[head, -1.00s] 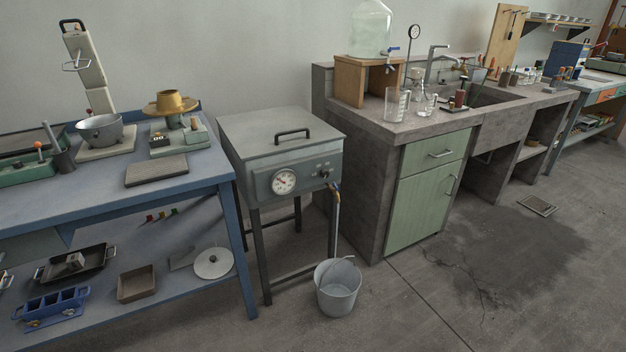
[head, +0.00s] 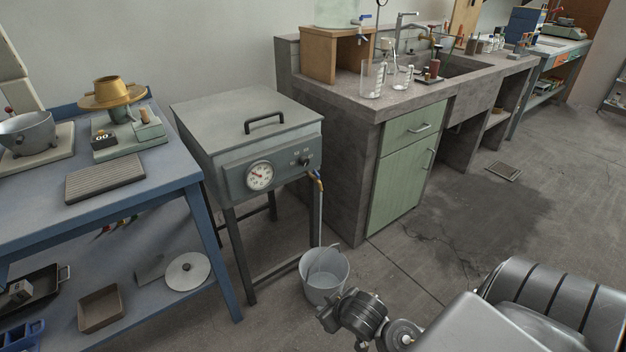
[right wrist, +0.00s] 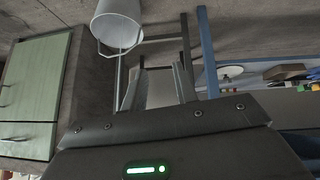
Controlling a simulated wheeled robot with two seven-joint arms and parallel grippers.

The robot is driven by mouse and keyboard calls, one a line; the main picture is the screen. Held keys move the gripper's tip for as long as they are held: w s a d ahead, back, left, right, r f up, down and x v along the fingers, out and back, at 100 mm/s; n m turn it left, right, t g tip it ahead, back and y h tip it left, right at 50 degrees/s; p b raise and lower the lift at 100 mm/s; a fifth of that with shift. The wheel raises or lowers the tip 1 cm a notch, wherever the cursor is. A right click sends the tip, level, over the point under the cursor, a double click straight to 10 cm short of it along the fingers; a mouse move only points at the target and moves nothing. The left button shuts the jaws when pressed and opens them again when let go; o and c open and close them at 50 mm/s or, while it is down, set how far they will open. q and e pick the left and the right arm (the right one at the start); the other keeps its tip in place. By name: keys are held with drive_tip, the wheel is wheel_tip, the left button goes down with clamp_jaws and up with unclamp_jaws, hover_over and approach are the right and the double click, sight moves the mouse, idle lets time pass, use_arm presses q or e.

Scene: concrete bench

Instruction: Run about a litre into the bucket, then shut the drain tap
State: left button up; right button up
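My right gripper (head: 330,314) is low, near the bucket's front right. In the right wrist view its fingers (right wrist: 160,78) are apart and empty. My left gripper is out of view.
A blue bench (head: 205,215) with a lower shelf stands left of the box. A concrete counter (head: 335,150) with a green cabinet (head: 402,185) stands right. A floor drain grate (head: 504,172) and a dark damp-looking patch lie on open floor.

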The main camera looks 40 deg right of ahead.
drive_tip(key=w+d+m+t+b, duration=0.1)
drive_tip(key=w+d+t, duration=0.2)
drive_tip(key=w+d, duration=0.35)
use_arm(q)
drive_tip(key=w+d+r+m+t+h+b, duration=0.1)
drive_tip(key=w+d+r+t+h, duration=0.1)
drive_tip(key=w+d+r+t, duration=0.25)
use_arm(e)
drive_tip(key=m+t+h+b, duration=0.2)
drive_tip(key=m+t+h, duration=0.15)
drive_tip(key=t, duration=0.35)
approach(319, 177)
drive_tip(key=shift+n, duration=0.45)
drive_tip(key=b+x, duration=0.1)
drive_tip(key=x, duration=0.7)
drive_tip(key=shift+w+d+b, duration=0.1)
drive_tip(key=shift+w+b, duration=0.05)
drive_tip(key=shift+b, duration=0.25)
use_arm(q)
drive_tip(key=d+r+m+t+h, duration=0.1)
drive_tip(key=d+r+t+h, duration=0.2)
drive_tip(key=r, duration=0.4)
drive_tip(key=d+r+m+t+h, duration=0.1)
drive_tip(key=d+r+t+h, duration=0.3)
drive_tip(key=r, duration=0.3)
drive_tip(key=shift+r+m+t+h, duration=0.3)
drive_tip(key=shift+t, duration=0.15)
use_arm(e)
drive_tip(key=shift+w+d, duration=0.15)
drive_tip(key=shift+w, duration=0.5)
